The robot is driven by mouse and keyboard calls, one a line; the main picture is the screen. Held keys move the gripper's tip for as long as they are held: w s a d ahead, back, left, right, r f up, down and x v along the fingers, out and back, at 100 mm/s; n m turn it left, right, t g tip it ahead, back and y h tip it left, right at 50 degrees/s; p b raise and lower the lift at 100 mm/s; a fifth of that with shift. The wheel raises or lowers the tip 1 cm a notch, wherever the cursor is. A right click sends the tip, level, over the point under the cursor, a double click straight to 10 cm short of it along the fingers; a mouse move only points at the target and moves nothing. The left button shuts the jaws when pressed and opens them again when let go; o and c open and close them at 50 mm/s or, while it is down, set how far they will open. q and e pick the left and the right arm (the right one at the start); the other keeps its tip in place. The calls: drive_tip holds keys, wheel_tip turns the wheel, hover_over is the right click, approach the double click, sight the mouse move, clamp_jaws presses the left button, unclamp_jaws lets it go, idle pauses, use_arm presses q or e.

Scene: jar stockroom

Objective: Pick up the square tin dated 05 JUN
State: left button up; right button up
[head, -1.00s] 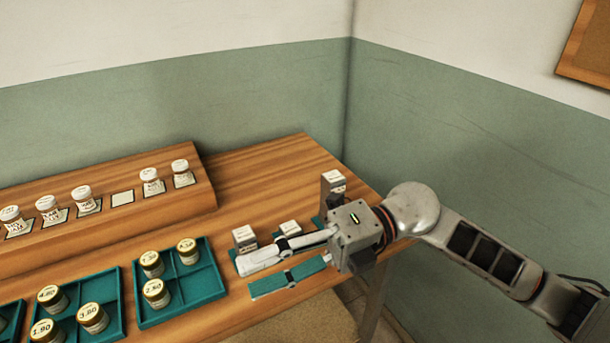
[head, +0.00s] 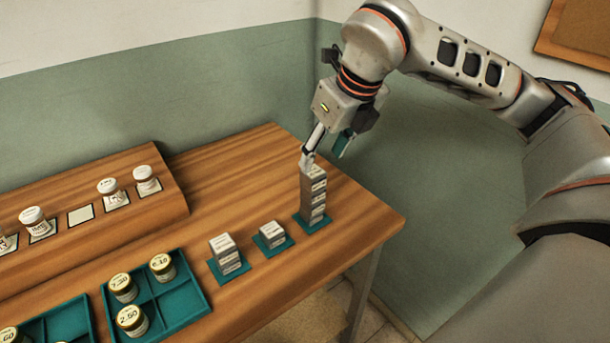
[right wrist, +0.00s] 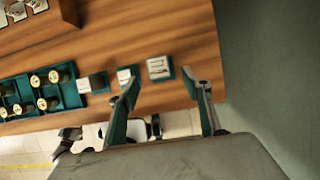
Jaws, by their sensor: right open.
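Three piles of pale square tins stand on teal mats along the table's right part. The tall pile (head: 313,196) is furthest right, the low pile (head: 271,235) is in the middle and another pile (head: 226,254) is at the left. The dates are too small to read, so I cannot tell which tin is 05 JUN. My right gripper (head: 325,152) is open and empty, pointing down by the top of the tall pile; one finger overlaps it in the head view. In the right wrist view the tall pile (right wrist: 159,67) shows ahead, between the open fingers (right wrist: 165,90).
A teal divided tray (head: 182,297) with several gold-lidded jars is left of the tins. White-lidded jars (head: 108,190) stand on a raised wooden shelf (head: 158,217). The table is clear behind the tins; its right edge is near the tall pile.

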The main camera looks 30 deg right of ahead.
sight(313, 171)
drive_tip(key=x, duration=0.7)
drive_tip(key=shift+w+a, duration=0.1)
drive_tip(key=shift+w, duration=0.05)
drive_tip(key=c, duration=1.2)
